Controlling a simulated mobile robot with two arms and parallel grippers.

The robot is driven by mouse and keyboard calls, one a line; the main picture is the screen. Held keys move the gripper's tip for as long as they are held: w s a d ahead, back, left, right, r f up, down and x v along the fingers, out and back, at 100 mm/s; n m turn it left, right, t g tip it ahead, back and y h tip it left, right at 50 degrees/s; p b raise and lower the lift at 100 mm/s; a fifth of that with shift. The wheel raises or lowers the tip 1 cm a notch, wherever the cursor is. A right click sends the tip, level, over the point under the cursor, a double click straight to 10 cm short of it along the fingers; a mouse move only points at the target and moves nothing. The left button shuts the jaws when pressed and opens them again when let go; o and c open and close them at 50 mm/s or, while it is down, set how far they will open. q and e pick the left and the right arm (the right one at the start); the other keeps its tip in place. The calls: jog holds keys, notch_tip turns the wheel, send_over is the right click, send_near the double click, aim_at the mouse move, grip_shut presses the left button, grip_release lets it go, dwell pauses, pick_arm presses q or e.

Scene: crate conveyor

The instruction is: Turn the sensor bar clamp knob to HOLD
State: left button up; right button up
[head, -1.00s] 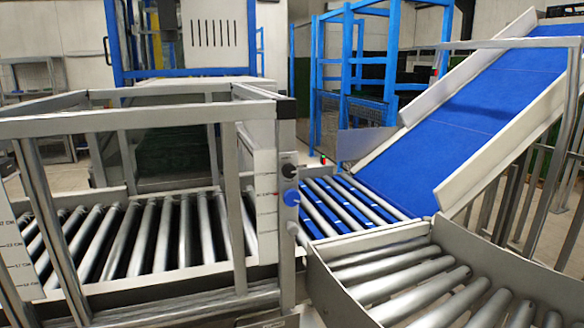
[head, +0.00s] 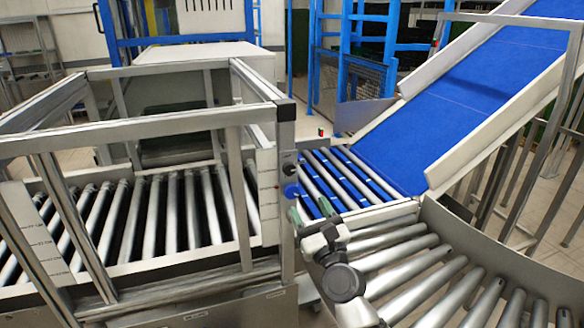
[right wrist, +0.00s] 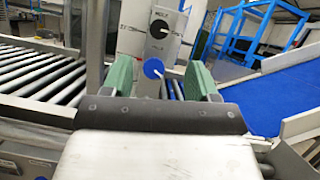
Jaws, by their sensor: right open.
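A grey control plate (right wrist: 178,22) on the frame post carries a black knob (right wrist: 160,27) above a blue knob (right wrist: 153,68). In the head view the black knob (head: 289,169) and blue knob (head: 291,190) sit at the post's right side. The small labels are too blurred to read surely, so I cannot tell which knob is the clamp's. The blue knob has a pale pointer slanting down to the right. My right gripper (head: 310,211) is open and empty, just below and in front of the knobs. In the right wrist view its green fingers (right wrist: 160,74) stand either side of the blue knob, apart from it. My left gripper is out of view.
A metal frame (head: 150,128) stands over the roller conveyor (head: 150,220) at left. A curved roller section (head: 410,262) lies under my right arm. A blue belt incline (head: 450,100) rises at right. The space before the knobs looks clear.

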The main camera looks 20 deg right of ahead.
aim_at(291, 171)
jog(key=p+x, duration=0.2)
jog(key=x, duration=0.8)
jog(key=shift+w, duration=0.3)
jog(key=c, duration=0.9)
